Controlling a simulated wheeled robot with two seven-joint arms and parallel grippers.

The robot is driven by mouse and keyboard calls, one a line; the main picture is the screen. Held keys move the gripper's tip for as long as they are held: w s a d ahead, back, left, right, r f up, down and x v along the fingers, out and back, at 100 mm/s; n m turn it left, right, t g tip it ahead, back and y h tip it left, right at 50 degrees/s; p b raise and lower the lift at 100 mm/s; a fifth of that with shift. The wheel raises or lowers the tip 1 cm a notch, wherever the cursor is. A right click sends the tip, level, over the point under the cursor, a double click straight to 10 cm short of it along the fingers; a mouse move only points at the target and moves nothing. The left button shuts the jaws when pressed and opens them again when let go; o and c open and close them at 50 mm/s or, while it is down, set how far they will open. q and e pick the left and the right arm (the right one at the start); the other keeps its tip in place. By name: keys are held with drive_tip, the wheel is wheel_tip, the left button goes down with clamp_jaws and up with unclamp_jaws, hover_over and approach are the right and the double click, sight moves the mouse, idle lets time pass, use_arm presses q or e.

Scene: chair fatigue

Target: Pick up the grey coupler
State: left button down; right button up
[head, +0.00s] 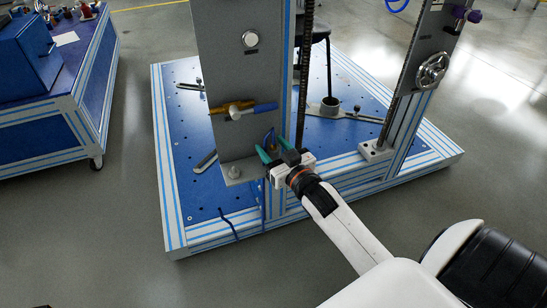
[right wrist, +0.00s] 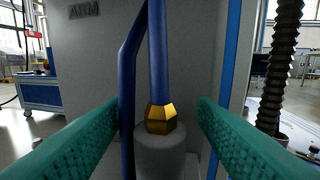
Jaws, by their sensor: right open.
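The grey coupler (right wrist: 160,148) stands upright in the lower middle of the right wrist view, its lower part cut off by the frame. A brass hex nut (right wrist: 160,118) sits on its top, and a blue hose (right wrist: 159,50) rises from the nut. My right gripper (head: 272,151) is open at the foot of the grey panel. Its green fingers lie on either side of the coupler and nut in the wrist view, with visible gaps on both sides. In the head view the gripper mostly hides the coupler. My left gripper is not in view.
The grey upright panel (head: 230,75) stands close behind the gripper, with a brass and blue-handled valve (head: 240,109) on it. A dark threaded column (head: 305,70) rises to its right. A handwheel (head: 432,70) is on the right post. Blue base plate (head: 185,120) lies below.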

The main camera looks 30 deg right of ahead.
drive_tip(key=c, duration=1.1)
drive_tip(key=shift+r, duration=0.2)
